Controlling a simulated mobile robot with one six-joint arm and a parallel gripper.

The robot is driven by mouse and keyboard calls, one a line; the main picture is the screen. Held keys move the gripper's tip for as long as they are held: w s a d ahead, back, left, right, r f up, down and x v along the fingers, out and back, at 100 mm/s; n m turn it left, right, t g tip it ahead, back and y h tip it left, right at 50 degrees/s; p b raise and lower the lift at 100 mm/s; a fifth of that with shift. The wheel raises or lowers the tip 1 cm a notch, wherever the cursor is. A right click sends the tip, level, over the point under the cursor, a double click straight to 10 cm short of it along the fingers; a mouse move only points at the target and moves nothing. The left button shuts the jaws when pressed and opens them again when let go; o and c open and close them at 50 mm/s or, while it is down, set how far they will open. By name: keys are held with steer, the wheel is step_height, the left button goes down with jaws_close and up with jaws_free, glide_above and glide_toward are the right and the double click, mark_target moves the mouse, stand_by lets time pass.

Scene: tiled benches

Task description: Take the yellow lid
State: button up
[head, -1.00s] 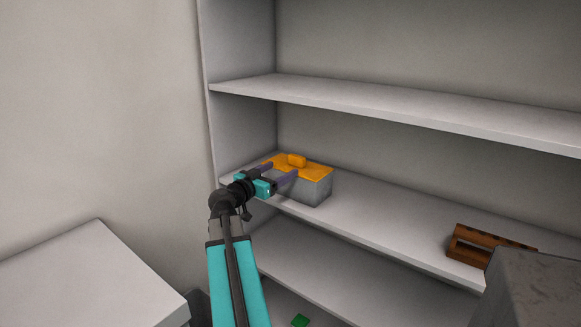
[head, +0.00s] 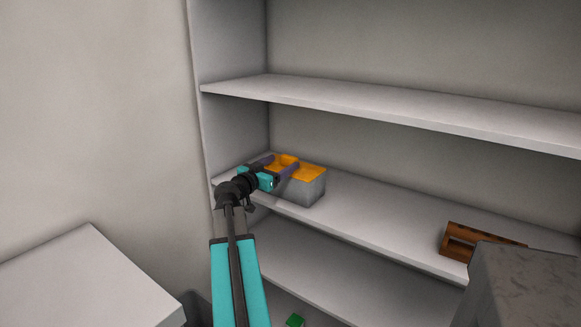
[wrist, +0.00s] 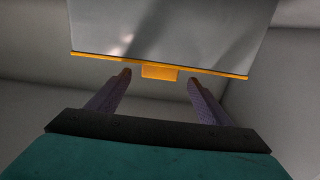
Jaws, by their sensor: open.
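The yellow lid (head: 311,172) lies on top of a grey box (head: 301,191) at the left end of the middle shelf. Its raised handle (head: 284,161) is partly hidden by my gripper in the head view. My gripper (head: 282,163) is open, with its two purple fingers low over the lid. In the wrist view the lid (wrist: 100,57) is an edge-on strip, with the box (wrist: 175,30) shown above it. The handle (wrist: 159,72) lines up between the fingertips of my gripper (wrist: 158,77), with a gap on both sides.
The shelf board (head: 370,215) is clear between the box and a brown wooden rack (head: 470,240) at the right. The upper shelf (head: 400,112) passes above the box. A green item (head: 295,321) lies low down. A white bench top (head: 80,280) stands at the left.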

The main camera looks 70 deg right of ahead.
mark_target(288, 159)
steer(key=shift+x, duration=2.1)
steer(key=shift+p, duration=0.3)
steer(key=p+x, duration=0.1)
steer(key=x, duration=0.3)
steer(key=shift+d+r, duration=0.1)
steer(key=shift+r, duration=0.1)
steer(key=shift+s+d+f+p, duration=0.1)
steer(key=shift+s+d+p, duration=0.15)
steer(key=shift+d, duration=0.25)
steer(key=c, duration=1.2)
steer(key=shift+o, duration=0.2)
steer(key=shift+w, duration=0.1)
